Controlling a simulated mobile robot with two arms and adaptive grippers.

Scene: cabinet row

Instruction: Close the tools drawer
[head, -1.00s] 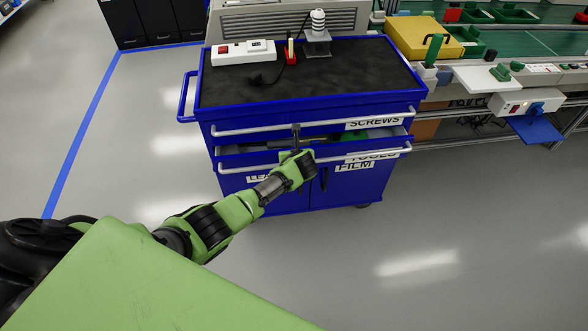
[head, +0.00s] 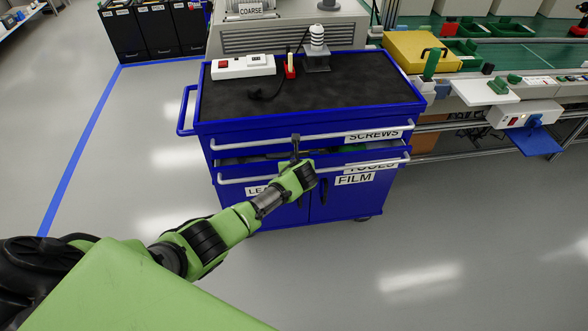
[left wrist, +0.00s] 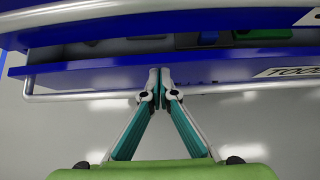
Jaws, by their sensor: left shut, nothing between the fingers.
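The blue tools drawer (head: 382,158) is partly open below the screws drawer in the head view. Its label, TOOLS, is partly hidden behind its white bar handle (head: 390,163). In the left wrist view the drawer front (left wrist: 100,74) spans the picture, with dark and green items inside behind it. My left gripper (head: 297,158) is shut and empty. In the left wrist view its fingertips (left wrist: 160,78) are together at the drawer front, overlapping the handle line; contact is hard to tell. My right gripper does not show.
The blue cart (head: 310,98) carries a power strip (head: 243,66) and a small stack light (head: 317,38) on its black top. The screws drawer (head: 330,139) above looks shut. A workbench (head: 490,85) stands at right. The floor in front is clear.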

